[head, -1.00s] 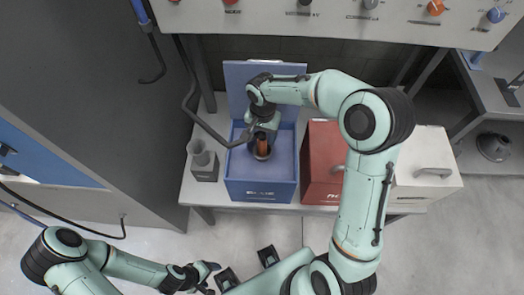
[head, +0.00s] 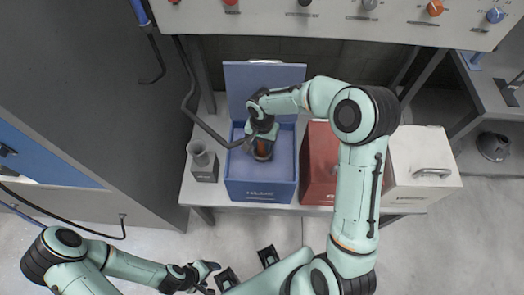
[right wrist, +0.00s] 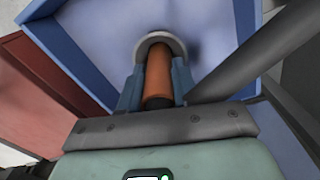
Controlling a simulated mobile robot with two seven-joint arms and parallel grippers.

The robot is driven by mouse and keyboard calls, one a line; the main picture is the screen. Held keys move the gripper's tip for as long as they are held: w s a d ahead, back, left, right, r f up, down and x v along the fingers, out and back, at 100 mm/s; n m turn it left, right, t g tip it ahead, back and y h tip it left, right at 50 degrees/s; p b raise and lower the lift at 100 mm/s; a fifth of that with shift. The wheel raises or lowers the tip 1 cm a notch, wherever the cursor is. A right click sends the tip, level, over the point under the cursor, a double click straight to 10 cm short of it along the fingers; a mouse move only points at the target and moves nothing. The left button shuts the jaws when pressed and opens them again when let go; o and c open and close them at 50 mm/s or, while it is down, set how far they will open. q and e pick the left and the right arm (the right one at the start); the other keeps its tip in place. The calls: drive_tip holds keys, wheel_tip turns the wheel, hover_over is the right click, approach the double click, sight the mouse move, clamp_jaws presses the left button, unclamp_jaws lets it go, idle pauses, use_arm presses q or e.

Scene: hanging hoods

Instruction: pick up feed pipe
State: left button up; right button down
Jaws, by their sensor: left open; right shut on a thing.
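My right gripper (head: 261,143) reaches into the open blue box (head: 261,189). In the right wrist view its blue fingers (right wrist: 156,84) are shut on an orange cylinder (right wrist: 158,72), with a round grey flange at its far end. The orange part also shows in the head view (head: 261,150). A dark bent pipe (head: 188,80) runs down from the upper panel to beside the gripper; in the right wrist view a dark grey tube (right wrist: 245,62) passes close by the fingers. I cannot tell which is the feed pipe. My left gripper (head: 207,279) is open and empty at the lower left.
A small grey holder with a cup (head: 205,170) stands left of the blue box. A red box (head: 320,170) and a white box (head: 421,180) stand to its right on the bench. A control panel with knobs (head: 370,14) overhangs the back. A dark cabinet is at left.

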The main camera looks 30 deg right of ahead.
drive_tip(key=shift+r, duration=0.2)
use_arm(q)
drive_tip(key=r+p, duration=0.1)
drive_tip(key=w+r+p, duration=0.2)
drive_tip(key=shift+w+r, duration=0.25)
drive_tip(key=shift+r, duration=0.1)
use_arm(e)
wheel_tip(320, 180, up, 22)
drive_tip(key=shift+f, duration=0.15)
use_arm(q)
drive_tip(key=shift+s, duration=0.1)
drive_tip(key=shift+a, duration=0.1)
use_arm(e)
drive_tip(key=shift+f, duration=0.1)
idle(0.7)
